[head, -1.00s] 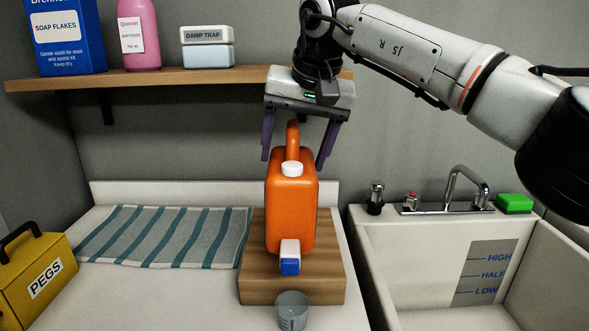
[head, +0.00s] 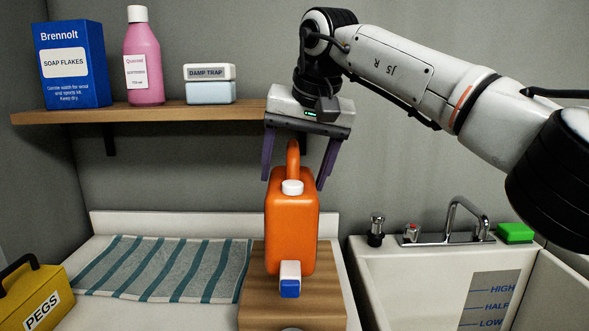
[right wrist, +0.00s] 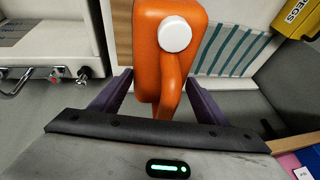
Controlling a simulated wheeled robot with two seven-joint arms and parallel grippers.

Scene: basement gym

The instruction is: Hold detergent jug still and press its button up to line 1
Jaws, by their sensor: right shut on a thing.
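The orange detergent jug (head: 291,236) stands upright on a wooden block (head: 320,310) on the white counter, its handle upward and white cap (head: 292,187) on top. In the right wrist view the jug (right wrist: 148,60) fills the upper middle. Its white and blue button spout (head: 290,280) faces me low on the front. My right gripper (head: 293,183) comes from above, shut on the jug with one purple finger on each side of its upper part. A grey cup (head: 292,329) shows only a sliver of rim at the bottom edge, so its lines are hidden. My left gripper is out of view.
A striped cloth (head: 160,268) lies left of the block, with a yellow PEGS box (head: 35,300) further left. A sink with a tap (head: 455,222) and green sponge (head: 514,233) is at the right. A shelf (head: 180,112) holds a box, a pink bottle and containers above.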

